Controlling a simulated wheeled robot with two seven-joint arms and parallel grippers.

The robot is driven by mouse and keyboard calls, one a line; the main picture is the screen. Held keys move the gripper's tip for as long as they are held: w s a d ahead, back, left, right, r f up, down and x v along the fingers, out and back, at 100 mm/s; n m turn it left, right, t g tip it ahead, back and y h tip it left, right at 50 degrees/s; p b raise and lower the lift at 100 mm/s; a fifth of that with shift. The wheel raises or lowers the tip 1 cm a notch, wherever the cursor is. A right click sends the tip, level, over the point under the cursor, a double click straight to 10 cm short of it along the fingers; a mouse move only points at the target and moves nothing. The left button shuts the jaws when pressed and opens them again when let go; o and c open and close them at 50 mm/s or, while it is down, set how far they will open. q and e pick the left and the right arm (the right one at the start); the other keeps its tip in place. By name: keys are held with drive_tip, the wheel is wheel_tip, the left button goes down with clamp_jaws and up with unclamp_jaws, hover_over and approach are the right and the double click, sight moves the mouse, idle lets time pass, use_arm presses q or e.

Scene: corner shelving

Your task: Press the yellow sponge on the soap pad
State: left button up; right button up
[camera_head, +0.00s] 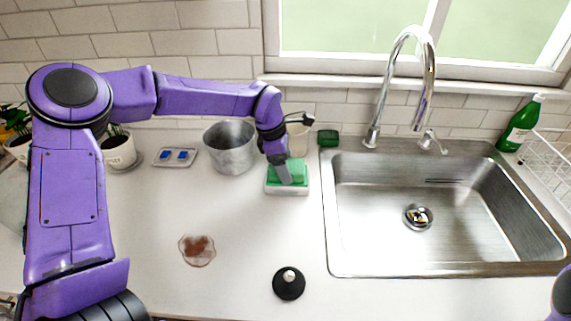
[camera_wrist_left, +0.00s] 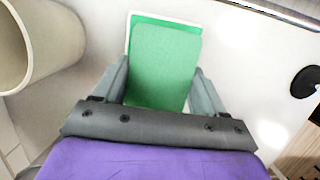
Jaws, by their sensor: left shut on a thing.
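My left gripper (camera_head: 284,179) is shut on a block with a green upper face, taken as the sponge (camera_wrist_left: 165,65); no yellow shows on it. The block also shows in the head view (camera_head: 293,171), between the gripper's fingers. It is over the soap pad (camera_head: 289,191), a white-rimmed tray with a green surface, whose rim and green edge show past the block in the left wrist view (camera_wrist_left: 190,24). The block covers most of the pad. I cannot tell whether the two touch. My right gripper is out of view.
A metal pot (camera_head: 230,148) and a beige cup (camera_head: 298,139) stand behind the pad. A dark green block (camera_head: 328,138) lies near the sink (camera_head: 440,270). A brown stain (camera_head: 198,250) and a black round knobbed object (camera_head: 289,284) are in front. The counter between is clear.

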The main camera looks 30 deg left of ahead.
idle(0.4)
use_arm(q)
wheel_tip(320, 180, up, 7)
drive_tip(key=p, duration=0.6)
idle(0.3)
drive_tip(key=shift+f, duration=0.1)
